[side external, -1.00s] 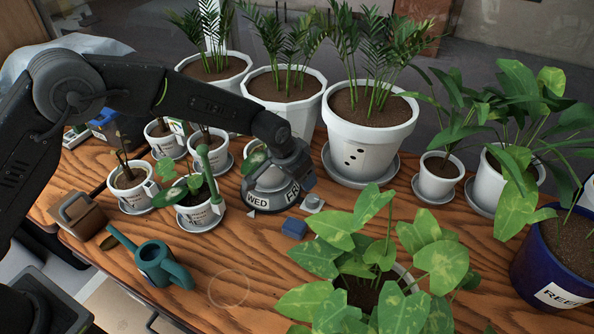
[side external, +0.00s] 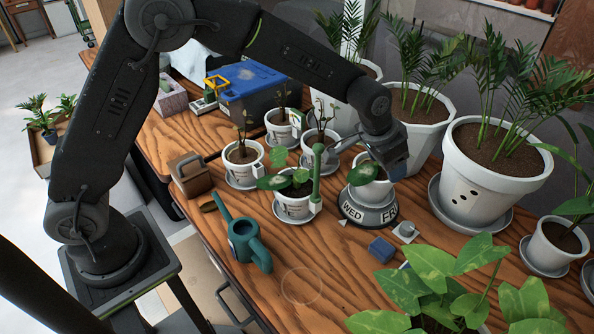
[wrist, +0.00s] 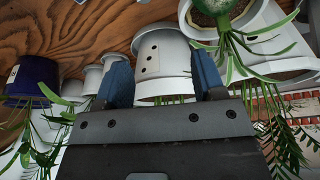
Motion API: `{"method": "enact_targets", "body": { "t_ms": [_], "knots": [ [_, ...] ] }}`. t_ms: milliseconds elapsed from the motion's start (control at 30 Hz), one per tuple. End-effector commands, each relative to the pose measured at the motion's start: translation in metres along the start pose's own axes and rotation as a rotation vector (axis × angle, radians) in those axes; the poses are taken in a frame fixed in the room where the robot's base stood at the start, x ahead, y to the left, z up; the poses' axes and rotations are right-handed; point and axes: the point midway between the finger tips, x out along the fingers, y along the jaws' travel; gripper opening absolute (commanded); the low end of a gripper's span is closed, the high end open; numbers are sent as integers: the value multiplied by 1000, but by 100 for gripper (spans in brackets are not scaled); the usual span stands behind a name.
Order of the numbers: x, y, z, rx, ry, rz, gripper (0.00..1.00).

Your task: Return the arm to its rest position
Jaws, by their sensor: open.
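My gripper (side external: 393,166) is open and raised a little above the table, just behind and to the right of a small white pot (side external: 368,182). That pot holds a leafy plant and stands on a grey round base (side external: 365,212) marked WED and FRI. I cannot tell in the side view whether the gripper touches the pot. In the wrist view my gripper's two blue fingers (wrist: 163,78) are spread apart with nothing held between them. A white pot with dark holes (wrist: 152,52) shows beyond them.
The large white pot with holes (side external: 480,190) stands close right of the gripper. Small potted plants, a green watering can (side external: 248,248), a blue block (side external: 381,249) and a brown caddy (side external: 190,174) surround it. A broad-leaved plant (side external: 470,270) fills the front right. The front middle table is clear.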

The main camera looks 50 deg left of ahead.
Motion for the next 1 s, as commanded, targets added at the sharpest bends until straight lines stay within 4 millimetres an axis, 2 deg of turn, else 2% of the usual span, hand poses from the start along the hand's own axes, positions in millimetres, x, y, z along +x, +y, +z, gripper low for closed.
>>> {"method": "enact_targets", "body": {
  "t_ms": [33, 200, 367, 500, 633, 800, 900, 1000],
  "knots": [
    [-30, -10, 4, -19, 11, -9, 63],
    [-108, -32, 36, -75, 25, -34, 63],
    [-169, -47, 79, -128, 40, -60, 63],
    [-210, -53, 125, -175, 53, -82, 63],
    [-238, -55, 171, -219, 65, -104, 63],
    [-254, -52, 225, -265, 76, -128, 63],
    [-257, -50, 245, -284, 80, -138, 63],
    [-257, -49, 257, -294, 80, -143, 63]
  ]
}}
